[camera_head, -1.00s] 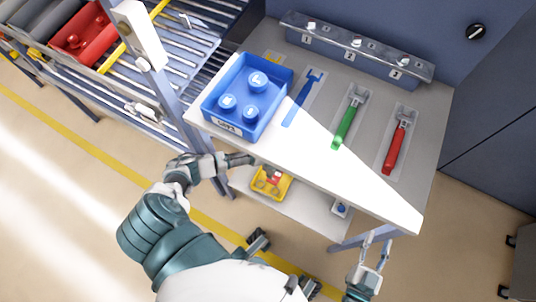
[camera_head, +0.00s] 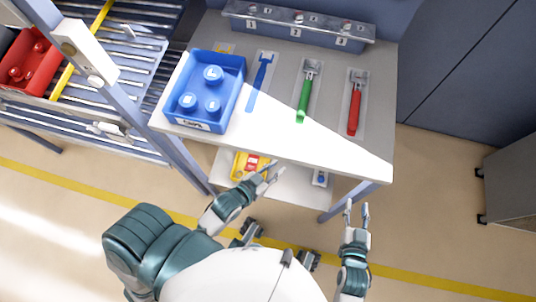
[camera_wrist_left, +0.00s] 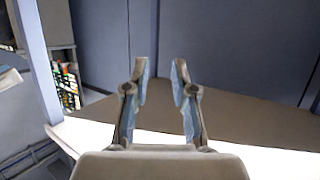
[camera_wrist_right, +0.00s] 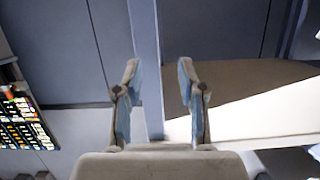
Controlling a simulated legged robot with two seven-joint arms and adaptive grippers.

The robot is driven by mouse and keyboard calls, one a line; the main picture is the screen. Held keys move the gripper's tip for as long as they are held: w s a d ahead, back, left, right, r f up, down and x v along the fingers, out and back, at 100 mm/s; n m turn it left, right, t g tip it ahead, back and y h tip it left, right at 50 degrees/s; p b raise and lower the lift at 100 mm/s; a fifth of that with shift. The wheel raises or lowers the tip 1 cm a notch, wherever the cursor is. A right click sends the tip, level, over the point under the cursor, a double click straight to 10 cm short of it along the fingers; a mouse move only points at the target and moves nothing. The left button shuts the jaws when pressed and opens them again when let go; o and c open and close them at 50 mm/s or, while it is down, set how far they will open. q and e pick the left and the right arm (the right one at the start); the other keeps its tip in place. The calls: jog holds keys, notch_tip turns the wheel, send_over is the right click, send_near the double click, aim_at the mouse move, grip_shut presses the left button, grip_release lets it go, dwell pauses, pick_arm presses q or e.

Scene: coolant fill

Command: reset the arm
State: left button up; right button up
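My left gripper (camera_head: 266,178) is in front of the workbench's front edge, above the lower shelf, in the head view. Its two fingers stand apart with nothing between them in the left wrist view (camera_wrist_left: 159,85). My right gripper (camera_head: 357,211) is in front of the bench's right front corner, pointing toward it. Its fingers are also apart and empty in the right wrist view (camera_wrist_right: 160,85). Both grippers are clear of the tools on the bench.
The workbench (camera_head: 235,140) holds a blue bin (camera_head: 208,88) with round-topped containers, and blue (camera_head: 261,80), green (camera_head: 306,92) and red (camera_head: 355,103) tools. A yellow bin (camera_head: 245,165) sits on the lower shelf. A roller rack with a red bin (camera_head: 28,62) stands left.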

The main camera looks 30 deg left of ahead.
pick_arm(q)
jog(key=a+r, duration=0.1)
jog(key=a+r+n+t, duration=0.1)
jog(key=shift+s+a+r+y, duration=0.15)
jog(key=shift+s+r+y, duration=0.15)
jog(key=shift+s+r, duration=0.1)
